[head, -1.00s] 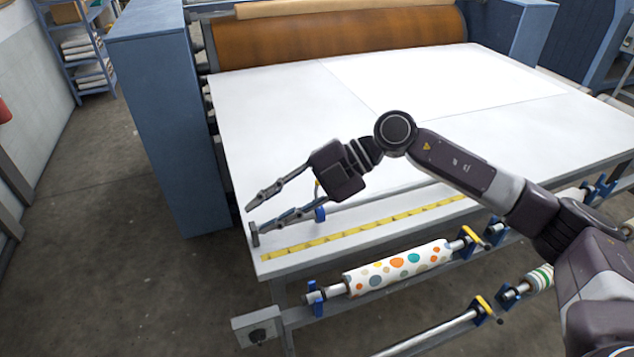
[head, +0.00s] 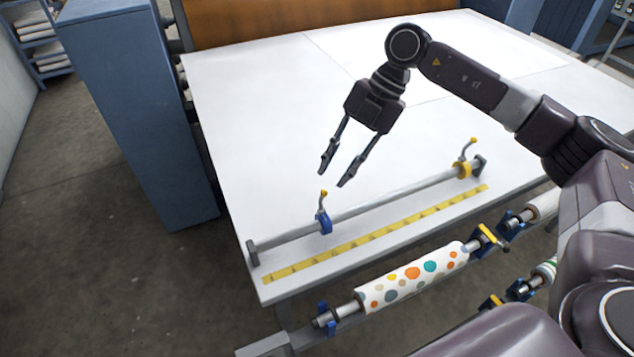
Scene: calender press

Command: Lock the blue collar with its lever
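The blue collar (head: 324,223) sits around the grey bar (head: 395,198) near its left end. My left gripper is not in view.
The bar runs between two end brackets along the front of the white table (head: 260,130), behind a yellow measuring strip (head: 370,236). A dotted roll (head: 415,277) hangs below the front edge. A blue machine cabinet (head: 135,110) stands at the left.

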